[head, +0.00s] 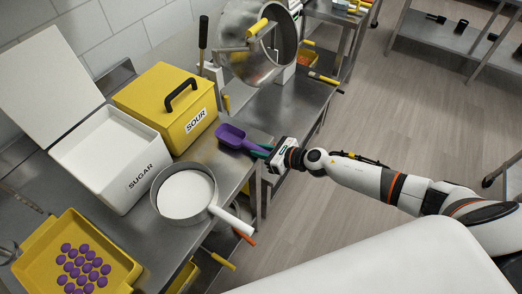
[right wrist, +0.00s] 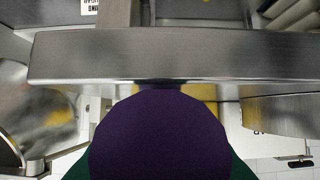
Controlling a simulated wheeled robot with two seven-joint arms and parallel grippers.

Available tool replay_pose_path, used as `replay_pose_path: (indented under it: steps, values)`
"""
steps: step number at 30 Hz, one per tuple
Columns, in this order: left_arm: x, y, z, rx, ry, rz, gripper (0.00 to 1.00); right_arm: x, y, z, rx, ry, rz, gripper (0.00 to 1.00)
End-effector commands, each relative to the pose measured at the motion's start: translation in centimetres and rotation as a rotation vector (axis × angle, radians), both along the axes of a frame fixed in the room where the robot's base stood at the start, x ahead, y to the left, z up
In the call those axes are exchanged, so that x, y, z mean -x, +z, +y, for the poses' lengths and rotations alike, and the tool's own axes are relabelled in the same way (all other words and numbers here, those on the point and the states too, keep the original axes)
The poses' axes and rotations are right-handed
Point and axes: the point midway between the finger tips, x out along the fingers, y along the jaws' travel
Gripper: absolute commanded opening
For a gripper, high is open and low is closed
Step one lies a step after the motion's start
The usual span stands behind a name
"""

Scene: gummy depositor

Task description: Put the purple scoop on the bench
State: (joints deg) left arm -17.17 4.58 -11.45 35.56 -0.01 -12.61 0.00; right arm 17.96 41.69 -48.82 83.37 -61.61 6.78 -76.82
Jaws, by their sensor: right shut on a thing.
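The purple scoop (head: 231,135) is at the right-hand edge of the steel bench (head: 226,165) in the head view, beside the yellow SOUR bin. Its bowl is over the bench top; I cannot tell if it touches. My right gripper (head: 266,152) is shut on the scoop's handle, just off the bench edge. In the right wrist view the purple scoop (right wrist: 157,135) fills the lower middle, with green finger parts either side. The bench's steel edge (right wrist: 170,55) crosses above it. My left gripper is not in view.
The yellow SOUR bin (head: 178,105) and white SUGAR bin (head: 117,170) stand on the bench. A pan of white powder (head: 187,194) sits nearer, its handle past the edge. A yellow tray (head: 75,222) holds purple candies. A tilted metal drum (head: 250,62) is behind.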

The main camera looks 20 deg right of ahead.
Motion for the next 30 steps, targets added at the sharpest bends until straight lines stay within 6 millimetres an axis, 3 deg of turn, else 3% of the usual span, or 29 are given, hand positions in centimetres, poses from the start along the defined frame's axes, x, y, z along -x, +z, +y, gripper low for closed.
replay_pose_path:
  steps: [1, 2, 6, 18, 30]
  values:
    - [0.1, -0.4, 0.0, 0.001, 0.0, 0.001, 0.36, 0.0, -0.3, 0.0, -0.001, 0.0, -0.001, 0.0]
    - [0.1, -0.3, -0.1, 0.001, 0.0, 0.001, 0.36, 0.0, -0.3, 0.0, 0.0, 0.0, 0.0, 0.22]
    - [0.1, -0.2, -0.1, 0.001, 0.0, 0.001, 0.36, 0.0, -0.2, 0.0, 0.0, 0.0, 0.0, 0.42]
    - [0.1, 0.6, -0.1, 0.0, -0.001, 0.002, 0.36, 0.1, 0.6, -0.1, 0.001, 0.0, 0.001, 0.42]
    - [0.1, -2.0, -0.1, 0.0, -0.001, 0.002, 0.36, 6.5, 3.1, -5.0, 0.003, 0.003, 0.002, 0.42]
